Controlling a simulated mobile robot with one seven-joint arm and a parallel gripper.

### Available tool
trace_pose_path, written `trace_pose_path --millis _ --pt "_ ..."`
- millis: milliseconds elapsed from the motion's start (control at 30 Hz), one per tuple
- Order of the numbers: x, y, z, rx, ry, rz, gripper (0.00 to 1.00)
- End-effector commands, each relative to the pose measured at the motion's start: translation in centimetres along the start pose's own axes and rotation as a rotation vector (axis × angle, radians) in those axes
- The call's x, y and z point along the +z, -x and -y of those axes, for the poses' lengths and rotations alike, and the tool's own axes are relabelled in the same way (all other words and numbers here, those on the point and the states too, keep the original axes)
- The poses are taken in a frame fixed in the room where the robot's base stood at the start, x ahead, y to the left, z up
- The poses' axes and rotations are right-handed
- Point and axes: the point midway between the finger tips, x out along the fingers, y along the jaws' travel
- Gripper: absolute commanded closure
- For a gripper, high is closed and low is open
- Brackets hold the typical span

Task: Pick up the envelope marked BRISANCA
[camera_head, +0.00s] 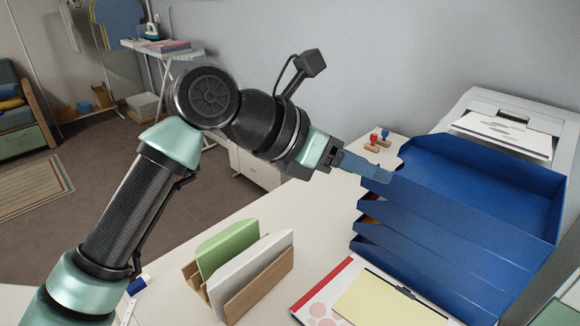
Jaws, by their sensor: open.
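No marking reading BRISANCA is legible, so I cannot tell which item is that envelope. A green envelope-like item (228,246) and a white one (250,268) stand upright in a wooden rack (262,290) on the desk. A blue stack of letter trays (440,215) stands at the right; its top tray looks empty, and the insides of the lower trays are mostly hidden. My gripper (378,173) is open, at the left corner of the top tray, pointing right. I see nothing between its fingers, and I cannot tell whether it touches the tray.
A clipboard with yellow paper (385,303) lies in front of the trays. Two stamps, red (372,139) and blue (385,133), stand behind my gripper. A printer (500,110) is behind the trays. The desk (318,225) is clear between rack and trays.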

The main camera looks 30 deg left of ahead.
Motion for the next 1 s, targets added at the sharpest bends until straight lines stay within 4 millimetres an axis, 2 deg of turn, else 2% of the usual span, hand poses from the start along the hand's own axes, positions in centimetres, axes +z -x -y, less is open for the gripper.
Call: trace_pose_path --millis 33,100,200,300,400,467,800,1000 --pt "-4.4 0.8 -3.3 0.083 0.021 -0.111 0.55" --pt "-9.0 2.5 -6.5 0.167 0.05 -0.252 0.55" --pt "-14.2 5.2 -9.6 0.257 0.096 -0.41 0.55" --pt "-17.6 7.4 -11.3 0.311 0.135 -0.516 0.55" --pt "-19.4 8.5 -12.0 0.337 0.157 -0.573 0.55" --pt "-20.1 8.4 -12.3 0.342 0.163 -0.587 0.55" --pt "-23.5 3.9 -13.9 0.341 0.164 -0.587 0.55" --pt "-24.1 2.9 -14.3 0.342 0.162 -0.586 0.55"
